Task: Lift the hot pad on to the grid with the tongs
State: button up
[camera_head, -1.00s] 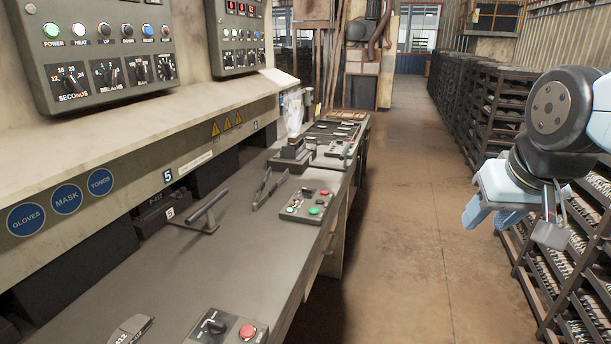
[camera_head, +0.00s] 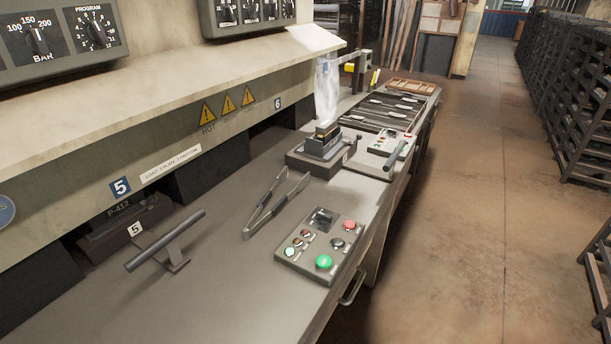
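A small brownish block that may be the hot pad (camera_head: 327,130) sits on top of a dark stepped block (camera_head: 322,146) on the bench further back. A faint haze rises above it. A dark rack of long bars that may be the grid (camera_head: 378,112) lies at the bench's far end, with several small pieces on it. My gripper is not in view.
A control box (camera_head: 322,243) with coloured buttons sits right of the tongs. A T-handle (camera_head: 166,243) juts over the bench at left, by the number 5 drawer (camera_head: 125,228). A second handle (camera_head: 393,160) stands further back. Shelving racks (camera_head: 580,90) line the right; the floor between is clear.

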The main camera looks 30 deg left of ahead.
aim_at(284, 174)
jog(key=u, duration=0.5)
jog(key=i, duration=1)
jog(key=u, duration=0.85)
jog(key=k, duration=0.85)
jog(key=u, duration=0.15)
jog(key=i, duration=0.9)
jog(key=z, duration=0.05)
